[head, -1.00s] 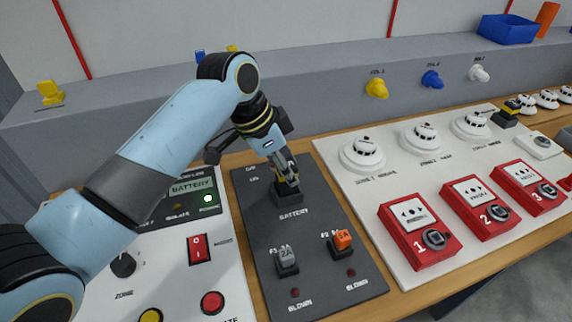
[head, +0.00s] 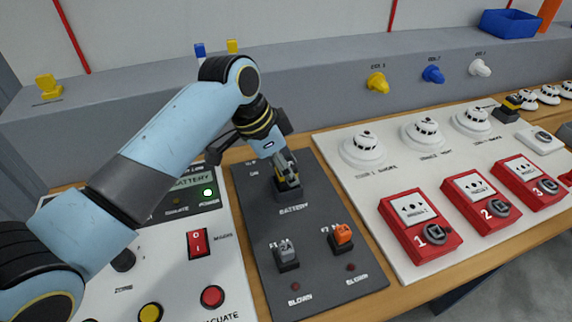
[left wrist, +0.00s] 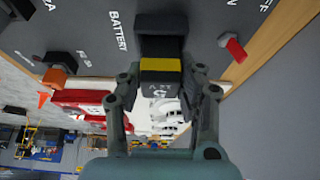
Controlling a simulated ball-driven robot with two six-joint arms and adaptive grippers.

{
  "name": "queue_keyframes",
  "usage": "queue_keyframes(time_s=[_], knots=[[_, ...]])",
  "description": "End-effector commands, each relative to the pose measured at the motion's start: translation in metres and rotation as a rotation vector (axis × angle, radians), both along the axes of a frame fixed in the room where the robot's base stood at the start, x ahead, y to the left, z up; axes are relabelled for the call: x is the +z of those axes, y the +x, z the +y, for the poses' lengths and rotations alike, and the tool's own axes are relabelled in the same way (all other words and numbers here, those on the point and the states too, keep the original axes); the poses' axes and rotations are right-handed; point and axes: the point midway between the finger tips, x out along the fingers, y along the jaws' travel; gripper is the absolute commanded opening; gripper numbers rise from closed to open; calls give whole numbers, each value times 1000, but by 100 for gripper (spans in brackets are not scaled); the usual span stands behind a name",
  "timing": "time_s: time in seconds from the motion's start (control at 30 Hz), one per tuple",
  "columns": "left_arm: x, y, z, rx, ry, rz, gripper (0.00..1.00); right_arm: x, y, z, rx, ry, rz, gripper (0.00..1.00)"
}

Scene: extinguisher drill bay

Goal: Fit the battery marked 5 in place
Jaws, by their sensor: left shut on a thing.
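My left gripper (head: 287,168) is shut on the battery marked 5 (left wrist: 160,75), a dark block with a yellow band, over the dark grey panel. The mark 5 shows on the battery's face between the fingers in the left wrist view. The battery's far end is at the black battery socket (head: 290,193), which also shows in the left wrist view (left wrist: 160,22). It looks in line with the socket, but how deep it sits cannot be told. My right gripper is not in view.
Grey and orange fuses (head: 343,235) stand on the same panel (head: 318,268), nearer the front. The white control panel (head: 175,262) at left has a lit power lamp (head: 208,193). Red call points (head: 420,227) and white detectors (head: 362,150) are to the right.

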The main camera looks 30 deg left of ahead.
Motion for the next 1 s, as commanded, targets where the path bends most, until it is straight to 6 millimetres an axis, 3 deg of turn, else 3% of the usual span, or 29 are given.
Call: queue_keyframes(time_s=[0.47, 0.5, 0.67, 0.87, 1.0], knots=[[-4, 0, 0, 0, -1, -1, 0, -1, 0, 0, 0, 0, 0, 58], [-4, 0, 0, 0, -1, -1, 38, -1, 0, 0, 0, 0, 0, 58], [-4, 0, 0, 0, -1, -1, 59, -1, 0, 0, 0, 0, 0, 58], [-5, 0, 0, 0, 0, 0, 62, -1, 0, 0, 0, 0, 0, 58], [-5, 0, 0, 1, 0, 2, 77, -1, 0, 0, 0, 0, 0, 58]])
